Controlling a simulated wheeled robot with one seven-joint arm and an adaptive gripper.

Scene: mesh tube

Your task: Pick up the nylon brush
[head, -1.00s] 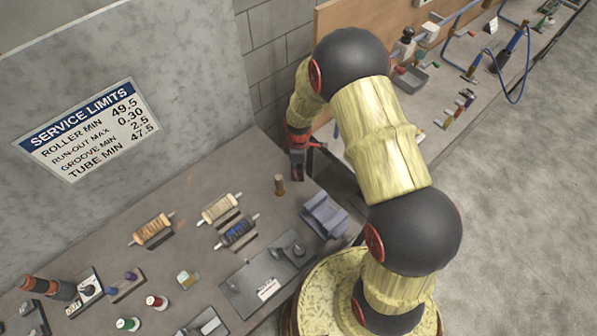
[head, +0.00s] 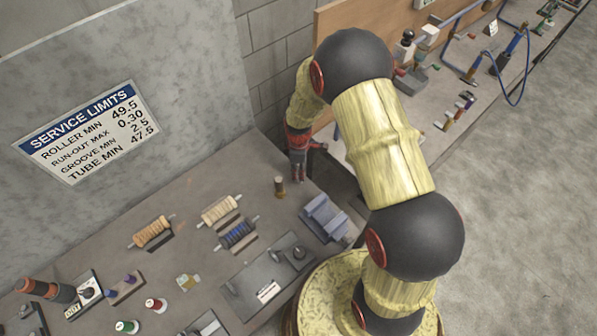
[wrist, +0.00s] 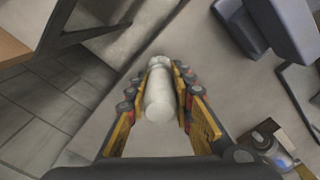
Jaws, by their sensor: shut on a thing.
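My gripper (wrist: 160,98) is in the middle of the wrist view, with its yellow and dark fingers closed on both sides of a pale, whitish cylinder that I take to be the nylon brush (wrist: 158,98). The cylinder has a narrower end at the top of the picture; bristles cannot be made out. In the head view my gripper (head: 298,174) is at the far right end of the near bench, just behind a short brown upright cylinder (head: 280,186). The brush cannot be made out in that view.
A blue-grey block (head: 325,217) stands right of my gripper; it also shows in the wrist view (wrist: 270,25). Wound rollers (head: 220,211), spools and a grey plate (head: 268,272) lie on the near bench (head: 195,250). A gap separates it from the far bench.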

